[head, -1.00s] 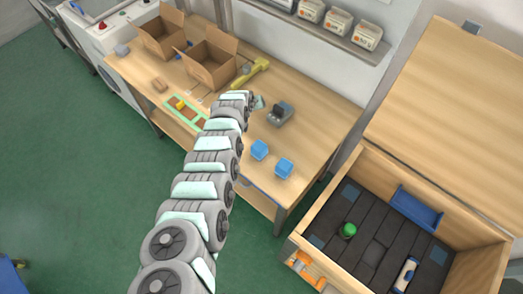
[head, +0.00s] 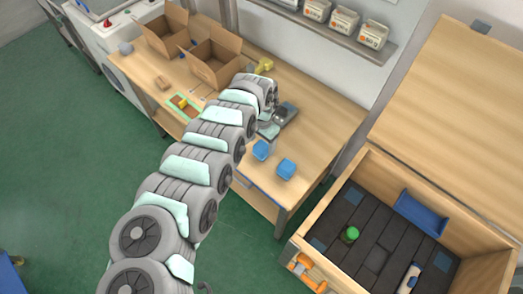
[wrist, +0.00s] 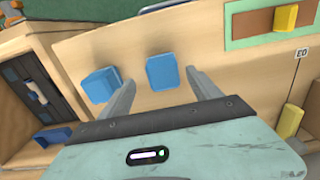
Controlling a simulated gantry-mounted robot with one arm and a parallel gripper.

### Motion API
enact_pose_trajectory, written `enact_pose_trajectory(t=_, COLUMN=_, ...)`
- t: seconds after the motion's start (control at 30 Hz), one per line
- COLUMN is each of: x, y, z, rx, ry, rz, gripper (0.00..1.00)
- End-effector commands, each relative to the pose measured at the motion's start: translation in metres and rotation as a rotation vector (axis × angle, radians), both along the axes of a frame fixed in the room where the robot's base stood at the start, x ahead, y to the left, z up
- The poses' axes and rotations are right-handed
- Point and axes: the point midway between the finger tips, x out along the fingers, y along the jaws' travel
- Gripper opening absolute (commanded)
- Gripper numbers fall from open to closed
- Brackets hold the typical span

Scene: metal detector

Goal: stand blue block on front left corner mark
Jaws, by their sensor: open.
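Two blue blocks stand on the wooden bench: one nearer my gripper (head: 261,150), one to its right (head: 286,169). In the wrist view the nearer block (wrist: 162,72) appears ahead, between the lines of my open fingers (wrist: 162,80); the other block (wrist: 100,85) is left, beside the left finger. My gripper (head: 268,133) is empty, above the bench just behind the nearer block; touching cannot be told. Blue square marks lie on the dark box floor: one at the near left corner (head: 320,243), one at the far left (head: 350,193), one at right (head: 438,255).
The wooden-walled box (head: 460,205) holds a green object (head: 351,234), a blue tray-like piece (head: 418,213) and a white-and-blue item (head: 408,279). A grey device (head: 288,112) stands behind the blocks. Open cardboard boxes (head: 212,62) and a yellow tool (head: 264,66) are farther back.

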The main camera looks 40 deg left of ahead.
Motion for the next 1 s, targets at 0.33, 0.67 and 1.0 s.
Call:
enact_pose_trajectory(t=0.33, x=0.003, y=0.002, z=-0.031, rx=-0.001, ry=-0.003, rz=0.001, gripper=0.73)
enact_pose_trajectory(t=0.67, x=0.003, y=0.004, z=-0.054, rx=0.001, ry=-0.002, rz=0.001, gripper=0.73)
enact_pose_trajectory(t=1.0, x=0.003, y=0.005, z=-0.053, rx=0.002, ry=-0.003, rz=0.002, gripper=0.57)
